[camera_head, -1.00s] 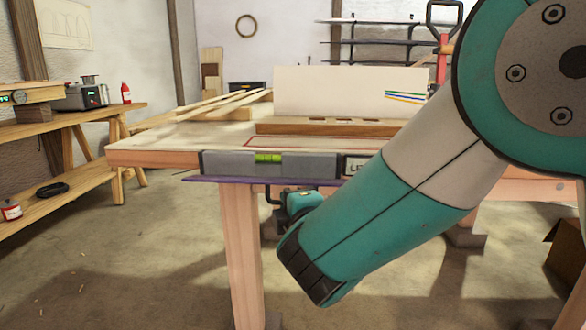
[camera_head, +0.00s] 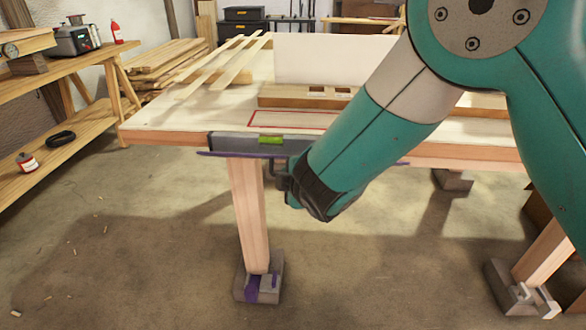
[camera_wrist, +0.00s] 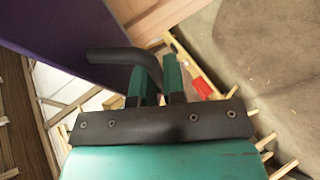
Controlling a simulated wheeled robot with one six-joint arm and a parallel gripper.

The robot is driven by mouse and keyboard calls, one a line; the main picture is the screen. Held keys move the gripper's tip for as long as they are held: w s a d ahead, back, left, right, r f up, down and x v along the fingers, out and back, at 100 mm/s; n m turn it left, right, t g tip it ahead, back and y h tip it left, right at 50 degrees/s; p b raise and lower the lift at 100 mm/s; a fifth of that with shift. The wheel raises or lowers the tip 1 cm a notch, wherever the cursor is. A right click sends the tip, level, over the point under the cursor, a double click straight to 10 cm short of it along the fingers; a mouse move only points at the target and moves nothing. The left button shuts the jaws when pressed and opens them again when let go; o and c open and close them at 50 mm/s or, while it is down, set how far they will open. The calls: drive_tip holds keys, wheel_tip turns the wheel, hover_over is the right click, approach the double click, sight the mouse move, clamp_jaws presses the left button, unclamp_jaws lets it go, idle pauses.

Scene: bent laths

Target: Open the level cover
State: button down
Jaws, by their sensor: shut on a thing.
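The purple cover (camera_head: 225,154) shows edge-on in the head view as a thin strip along the lower side of the grey level (camera_head: 232,142). The level lies along the table's front edge, and its green vial (camera_head: 271,140) is in sight. In the wrist view the cover's purple face (camera_wrist: 70,35) fills the upper left. A dark bent handle (camera_wrist: 112,55) runs from it to my gripper (camera_wrist: 160,84), whose green fingers are shut on it. In the head view my arm hides the right part of the level and most of my gripper.
The wooden table (camera_head: 160,134) carries laths (camera_head: 235,68), a slotted wooden block (camera_head: 300,97) and a white board (camera_head: 325,58). A table leg (camera_head: 250,215) stands below the level. A side bench (camera_head: 75,75) is at the left. The floor in front is open.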

drive_tip(key=shift+w+d, duration=0.1)
drive_tip(key=c, duration=1.2)
unclamp_jaws()
drive_tip(key=shift+c, duration=0.2)
drive_tip(key=shift+s, duration=0.2)
drive_tip(key=v, duration=1.7)
drive_tip(key=shift+b, duration=0.35)
drive_tip(key=shift+r, duration=0.15)
